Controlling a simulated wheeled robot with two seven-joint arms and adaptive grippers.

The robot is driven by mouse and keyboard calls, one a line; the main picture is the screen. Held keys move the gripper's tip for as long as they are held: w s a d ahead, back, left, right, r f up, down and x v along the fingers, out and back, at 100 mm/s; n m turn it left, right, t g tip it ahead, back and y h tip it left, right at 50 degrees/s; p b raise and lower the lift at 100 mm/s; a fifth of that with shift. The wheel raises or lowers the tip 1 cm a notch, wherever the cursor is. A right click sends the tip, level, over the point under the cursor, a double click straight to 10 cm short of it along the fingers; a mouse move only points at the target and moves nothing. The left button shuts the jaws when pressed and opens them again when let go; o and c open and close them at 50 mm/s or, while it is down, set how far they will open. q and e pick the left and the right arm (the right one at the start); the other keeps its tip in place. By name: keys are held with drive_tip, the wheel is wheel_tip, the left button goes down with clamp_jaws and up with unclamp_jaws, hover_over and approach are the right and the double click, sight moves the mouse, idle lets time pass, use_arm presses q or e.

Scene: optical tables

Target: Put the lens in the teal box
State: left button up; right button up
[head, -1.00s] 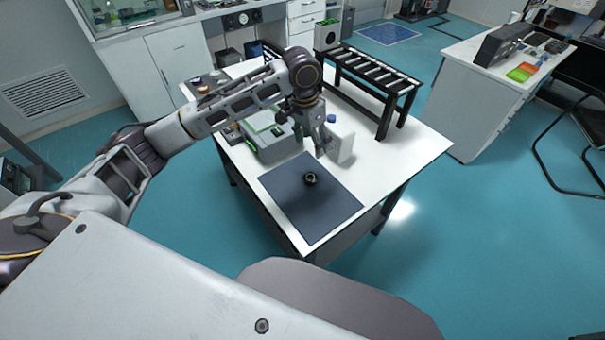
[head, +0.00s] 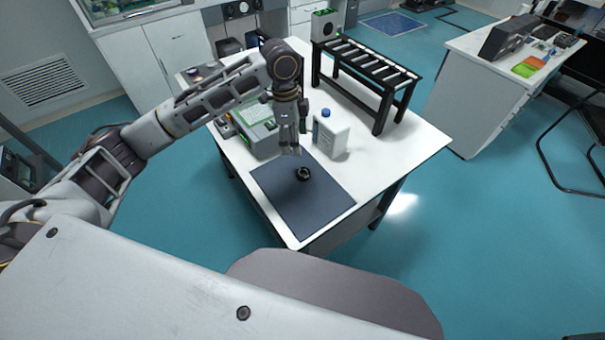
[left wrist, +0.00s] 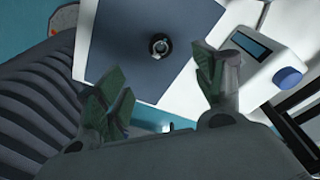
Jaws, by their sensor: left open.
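The lens, a small black ring-shaped piece (head: 303,174), lies on the dark mat (head: 318,205) on the white table. In the left wrist view the lens (left wrist: 159,46) shows beyond the fingers, near the middle of the mat (left wrist: 125,50). My left gripper (head: 289,150) hangs above the mat's far edge, pointing down, behind the lens and apart from it. In the left wrist view its green-padded fingers (left wrist: 165,95) are spread with nothing between them. My right gripper is out of view. I cannot make out a teal box in these frames.
A white bottle with a blue cap (head: 331,135) stands just right of my left gripper. A grey-green device (head: 255,133) is on its left. A black roller rack (head: 365,75) stands at the table's back right. The table's right front (head: 395,155) is clear.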

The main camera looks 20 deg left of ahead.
use_arm(q)
drive_tip(key=shift+m, duration=1.1)
drive_tip(key=shift+f, duration=0.15)
hover_over(303, 172)
drive_tip(key=a, duration=0.1)
drive_tip(key=shift+s+a+f, duration=0.1)
drive_tip(key=shift+a+f, duration=0.05)
drive_tip(key=shift+f, duration=4)
drive_tip(key=shift+f, duration=0.1)
drive_tip(key=shift+d+f+p, duration=0.15)
drive_tip(key=shift+d+f, duration=0.05)
drive_tip(key=shift+f, duration=0.6)
drive_tip(key=shift+d+f+p, duration=0.1)
drive_tip(key=shift+d+f, duration=0.1)
drive_tip(key=shift+f, duration=0.65)
drive_tip(key=shift+d+f+p, duration=0.15)
drive_tip(key=shift+d+f, duration=0.05)
drive_tip(key=shift+f, duration=0.6)
drive_tip(key=shift+c, duration=0.3)
